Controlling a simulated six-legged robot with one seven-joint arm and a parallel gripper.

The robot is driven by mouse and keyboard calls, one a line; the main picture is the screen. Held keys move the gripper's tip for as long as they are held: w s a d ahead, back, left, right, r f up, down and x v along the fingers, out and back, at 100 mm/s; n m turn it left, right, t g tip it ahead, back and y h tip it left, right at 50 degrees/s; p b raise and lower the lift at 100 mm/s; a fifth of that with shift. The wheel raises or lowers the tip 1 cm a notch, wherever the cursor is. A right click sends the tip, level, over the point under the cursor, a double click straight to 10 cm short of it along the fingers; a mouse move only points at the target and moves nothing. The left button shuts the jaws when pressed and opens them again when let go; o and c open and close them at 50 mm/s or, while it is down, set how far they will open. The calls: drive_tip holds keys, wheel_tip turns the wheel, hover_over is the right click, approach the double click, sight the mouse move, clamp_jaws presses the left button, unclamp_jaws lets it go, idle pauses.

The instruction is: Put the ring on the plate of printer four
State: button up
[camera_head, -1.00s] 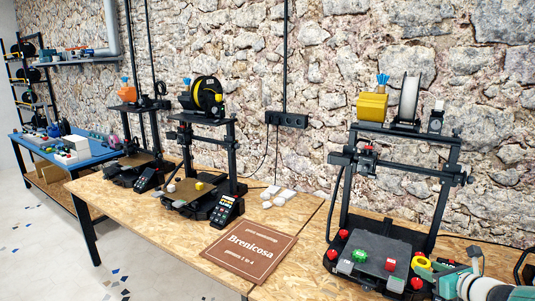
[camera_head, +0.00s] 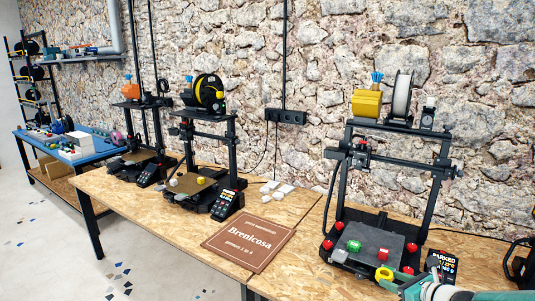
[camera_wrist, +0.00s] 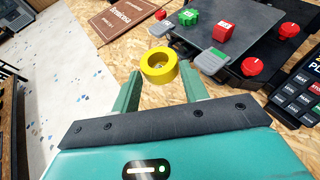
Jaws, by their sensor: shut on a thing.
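The yellow ring (camera_wrist: 160,76) is held between the fingertips of my gripper (camera_wrist: 160,84) in the wrist view. In the head view the ring (camera_head: 383,280) and my gripper (camera_head: 394,281) are low at the right, by the front edge of the nearest large printer (camera_head: 388,190). That printer's dark plate (camera_head: 383,238) bears a green gear-like piece (camera_head: 354,246) and a red cube (camera_head: 386,253). I cannot read a number on any printer.
Two smaller printers (camera_head: 203,160) (camera_head: 139,140) stand to the left. A brown sign (camera_head: 248,244) lies on the wooden table. Red knobs (camera_head: 326,244) sit at the near plate's corners.

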drive_tip(key=a+f+n+g+y, duration=0.1)
drive_tip(key=a+f, duration=0.2)
drive_tip(key=a, duration=0.2)
drive_tip(key=a+f+n+y, duration=0.1)
drive_tip(key=a+f, duration=0.1)
drive_tip(key=a, duration=0.2)
drive_tip(key=a+f+n+g+y, duration=0.1)
drive_tip(key=a+f+n+y, duration=0.1)
drive_tip(key=a, duration=0.3)
drive_tip(key=shift+s+a+f+g, duration=0.15)
drive_tip(key=shift+f, duration=0.25)
drive_tip(key=shift+s+a+f+g, duration=0.1)
drive_tip(key=shift+a+f+g, duration=0.05)
drive_tip(key=shift+f, duration=0.25)
drive_tip(key=shift+c, duration=0.5)
drive_tip(key=a+f, duration=0.1)
drive_tip(key=a, duration=0.1)
drive_tip(key=s+a+n+g+y, duration=0.1)
drive_tip(key=a, duration=0.1)
drive_tip(key=s+a+f+n, duration=0.1)
drive_tip(key=a, duration=0.1)
drive_tip(key=shift+f, duration=0.35)
drive_tip(key=shift+c, duration=0.8)
